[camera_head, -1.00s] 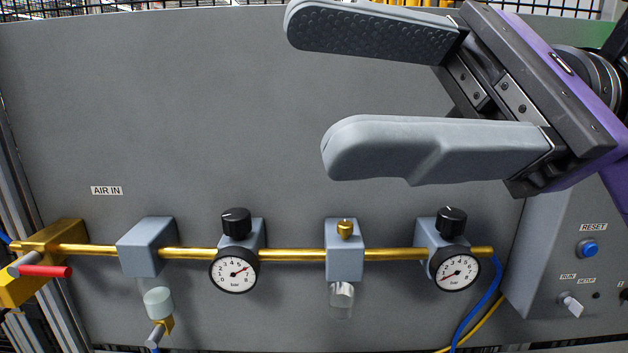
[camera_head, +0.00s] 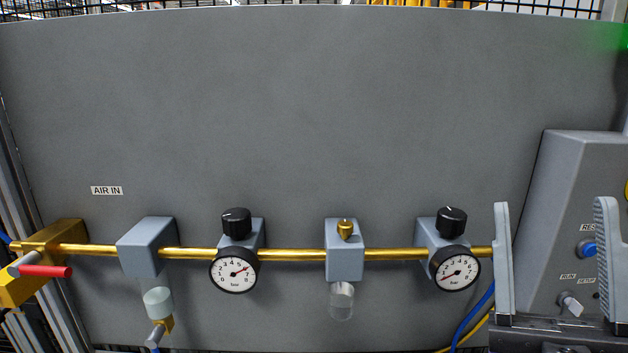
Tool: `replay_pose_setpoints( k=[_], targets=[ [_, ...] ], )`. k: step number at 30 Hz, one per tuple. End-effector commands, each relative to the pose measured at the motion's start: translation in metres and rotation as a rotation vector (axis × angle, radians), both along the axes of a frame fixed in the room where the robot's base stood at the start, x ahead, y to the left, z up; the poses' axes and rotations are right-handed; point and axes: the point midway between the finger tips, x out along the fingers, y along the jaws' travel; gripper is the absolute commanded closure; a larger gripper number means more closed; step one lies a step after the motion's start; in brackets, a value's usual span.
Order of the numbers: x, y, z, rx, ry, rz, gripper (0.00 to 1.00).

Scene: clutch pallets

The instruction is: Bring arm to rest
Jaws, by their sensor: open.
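My gripper (camera_head: 553,262) is at the lower right of the head view. Its two grey fingers point upward and stand wide apart, with nothing between them. The left finger is in front of the right end of the brass air line and partly hides the control box behind. The palm is cut off by the bottom edge, and the rest of my arm is out of view.
A grey panel carries a brass air line (camera_head: 290,255) with a red-handled valve (camera_head: 45,271), a left gauge (camera_head: 233,274) and a right gauge (camera_head: 455,272). A control box (camera_head: 580,180) with a blue button (camera_head: 586,248) stands at right. The panel's upper area is clear.

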Motion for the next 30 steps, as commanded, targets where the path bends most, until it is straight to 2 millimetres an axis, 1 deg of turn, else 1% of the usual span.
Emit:
replay_pose_setpoints(
  k=[1, 5, 6, 8, 12, 14, 15, 17, 18, 20, 21, 23, 24, 30],
  targets=[
    [0.0, -0.004, -0.023, 0.058, 0.075, 0.034, 0.41],
    [-0.003, -0.012, -0.076, 0.197, 0.243, 0.113, 0.41],
    [-0.005, -0.013, -0.093, 0.237, 0.293, 0.134, 0.41],
    [-0.011, -0.015, -0.119, 0.296, 0.37, 0.161, 0.41],
    [-0.03, -0.016, -0.176, 0.422, 0.541, 0.211, 0.41],
    [-0.041, -0.015, -0.199, 0.469, 0.613, 0.225, 0.41],
    [-0.05, -0.014, -0.215, 0.499, 0.663, 0.233, 0.41],
    [-0.064, -0.013, -0.236, 0.536, 0.733, 0.239, 0.41],
    [-0.074, -0.012, -0.251, 0.559, 0.782, 0.241, 0.41],
    [-0.09, -0.011, -0.27, 0.586, 0.853, 0.24, 0.41],
    [-0.102, -0.01, -0.283, 0.6, 0.899, 0.237, 0.41],
    [-0.12, -0.009, -0.3, 0.614, 0.969, 0.229, 0.41],
    [-0.133, -0.008, -0.31, 0.622, 1.014, 0.224, 0.41],
    [-0.197, -0.004, -0.35, 0.618, 1.224, 0.196, 0.41]
  ],
)
